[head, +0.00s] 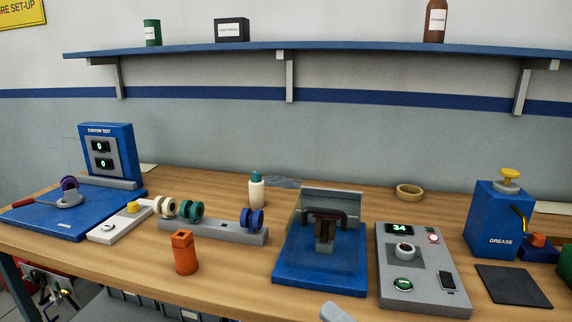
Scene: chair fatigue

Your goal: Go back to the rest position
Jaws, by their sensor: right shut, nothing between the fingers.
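My right gripper (337,312) shows only as a small grey piece at the bottom edge of the head view, in front of the workbench (225,282). It is shut with nothing held, and most of it is out of the picture. It is apart from the things on the bench. My left gripper is not in view.
A shelf (200,51) hangs above.

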